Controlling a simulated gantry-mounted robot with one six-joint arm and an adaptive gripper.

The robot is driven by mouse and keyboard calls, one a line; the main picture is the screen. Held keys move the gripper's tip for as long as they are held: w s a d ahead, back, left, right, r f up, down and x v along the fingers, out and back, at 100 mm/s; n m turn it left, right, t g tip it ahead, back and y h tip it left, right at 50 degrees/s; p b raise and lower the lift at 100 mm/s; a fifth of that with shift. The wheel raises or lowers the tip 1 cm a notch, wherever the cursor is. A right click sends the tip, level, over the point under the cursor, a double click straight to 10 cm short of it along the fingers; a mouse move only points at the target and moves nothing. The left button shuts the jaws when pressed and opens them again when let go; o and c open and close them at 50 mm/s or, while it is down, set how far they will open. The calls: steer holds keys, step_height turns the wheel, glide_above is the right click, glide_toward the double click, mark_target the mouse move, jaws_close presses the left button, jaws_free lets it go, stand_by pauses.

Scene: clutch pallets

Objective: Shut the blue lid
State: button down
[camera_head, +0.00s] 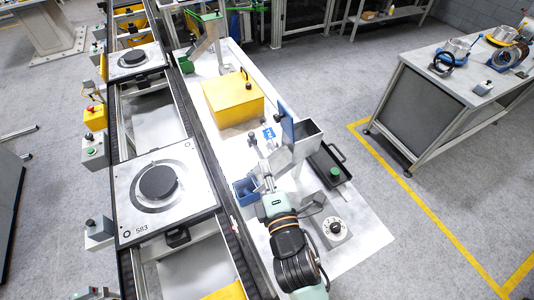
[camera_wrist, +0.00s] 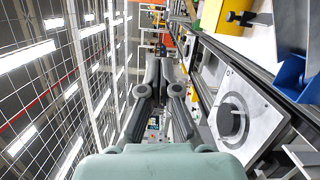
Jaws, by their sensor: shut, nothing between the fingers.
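The blue lid (camera_head: 287,123) stands raised, roughly upright, at the left edge of an open grey box (camera_head: 305,136) in the head view. My gripper (camera_head: 254,141) is just left of the lid and box, apparently apart from them. In the wrist view my gripper (camera_wrist: 160,68) has its fingers together with nothing between them. A tan and grey panel at the upper right of the wrist view may be the lid, but I cannot tell.
A blue bin (camera_head: 245,191) lies left of my gripper; it also shows in the wrist view (camera_wrist: 295,80). A yellow box (camera_head: 233,98) stands behind. A black tray (camera_head: 328,165) is right of the grey box. A conveyor carries a pallet (camera_head: 163,191) at left.

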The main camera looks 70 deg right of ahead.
steer(key=w+d+r+p, duration=0.1)
steer(key=w+d+p, duration=0.1)
steer(key=d, duration=0.9)
steer(key=shift+w+d+n+p, duration=0.3)
steer(key=shift+w+d+p, duration=0.1)
steer(key=shift+w, duration=0.15)
steer(key=shift+r, duration=0.2)
